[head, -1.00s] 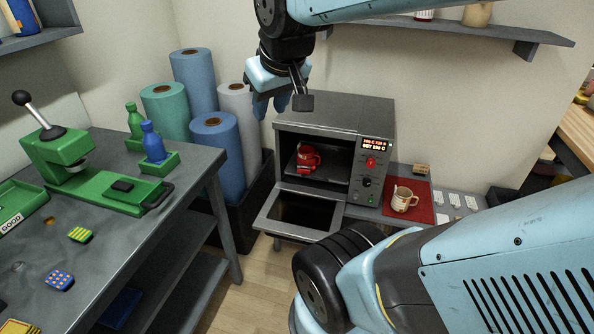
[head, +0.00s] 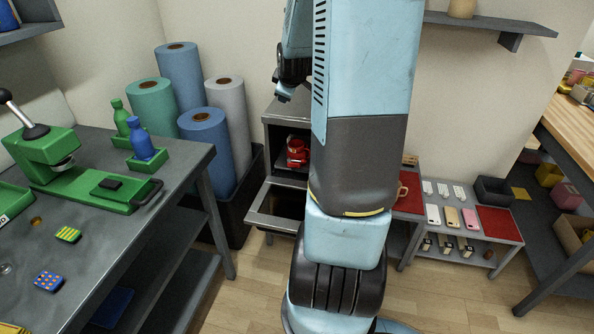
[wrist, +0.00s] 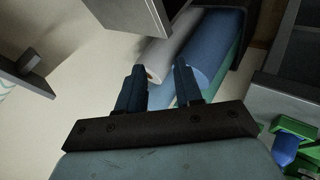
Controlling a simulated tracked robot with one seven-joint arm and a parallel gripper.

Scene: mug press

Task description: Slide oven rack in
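The oven (head: 284,108) stands against the back wall in the head view, its right part hidden behind my arm. Its door (head: 272,206) is folded down open. A red mug (head: 297,150) sits inside on the rack, which is mostly hidden by my arm. My gripper is above the oven in the head view, largely covered by my arm. In the wrist view its two dark fingers (wrist: 158,88) are apart with nothing between them, and rolls show beyond them.
Several blue, green and white rolls (head: 180,68) stand left of the oven. A workbench (head: 110,250) with a green press (head: 50,155) is at the left. A low table (head: 480,238) with phones and a red mat is right of my arm. A shelf (head: 490,22) hangs above.

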